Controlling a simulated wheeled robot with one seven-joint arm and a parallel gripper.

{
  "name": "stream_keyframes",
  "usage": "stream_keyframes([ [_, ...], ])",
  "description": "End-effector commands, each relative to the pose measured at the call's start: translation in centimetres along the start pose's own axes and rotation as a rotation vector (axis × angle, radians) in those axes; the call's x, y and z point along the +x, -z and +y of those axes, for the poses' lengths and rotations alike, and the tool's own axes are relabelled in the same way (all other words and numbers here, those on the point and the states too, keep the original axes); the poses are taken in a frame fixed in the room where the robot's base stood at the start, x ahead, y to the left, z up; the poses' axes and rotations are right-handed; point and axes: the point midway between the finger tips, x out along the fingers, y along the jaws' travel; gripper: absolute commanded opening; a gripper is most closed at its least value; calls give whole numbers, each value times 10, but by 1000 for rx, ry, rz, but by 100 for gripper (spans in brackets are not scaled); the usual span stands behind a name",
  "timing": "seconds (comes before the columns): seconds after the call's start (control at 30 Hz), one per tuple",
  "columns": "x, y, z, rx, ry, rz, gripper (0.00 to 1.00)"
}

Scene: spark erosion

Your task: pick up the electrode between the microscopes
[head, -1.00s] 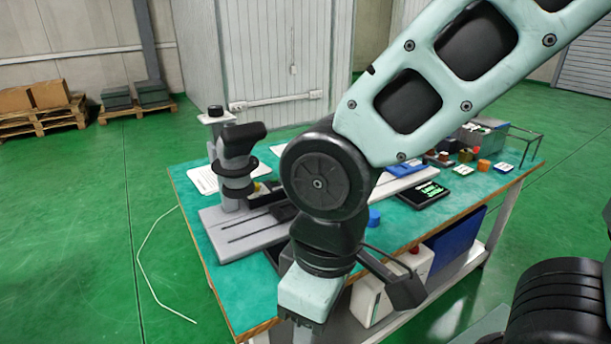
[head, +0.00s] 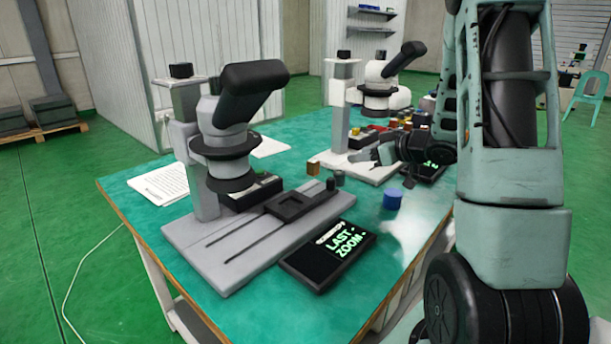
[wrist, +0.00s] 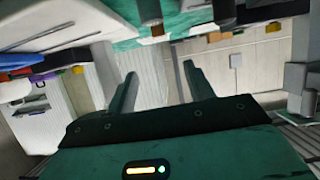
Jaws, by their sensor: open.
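Two microscopes stand on the teal-topped bench (head: 130,192): a grey one (head: 207,165) in front and a white one (head: 344,95) behind. Between them sit a small copper-brown block (head: 313,168) and small dark grey cylinders (head: 339,178). A blue cylinder (head: 392,199) stands further right. I cannot tell which of these is the electrode. My gripper (head: 366,156) is open and empty, just right of the small pieces, apart from them. In the wrist view its two fingers (wrist: 162,82) are spread with nothing between them; a brown piece (wrist: 157,30) shows beyond, near the top.
A black display (head: 328,256) reading "LAST ZOOM" lies by the front microscope's base. Paper sheets (head: 160,185) lie at left. Several small coloured pieces lie behind my gripper. The bench around the blue cylinder is clear.

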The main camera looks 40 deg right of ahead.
Motion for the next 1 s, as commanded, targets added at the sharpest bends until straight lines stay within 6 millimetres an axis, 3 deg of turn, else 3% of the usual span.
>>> stream_keyframes([
  [0.17, 16, -5, 2, 4, 12, 8, 53],
  [0.6, 101, -4, 1, 4, 10, 7, 53],
  [0.87, 118, -3, 1, 4, 9, 7, 53],
  [1.0, 140, -4, 0, 3, 11, 7, 53],
])
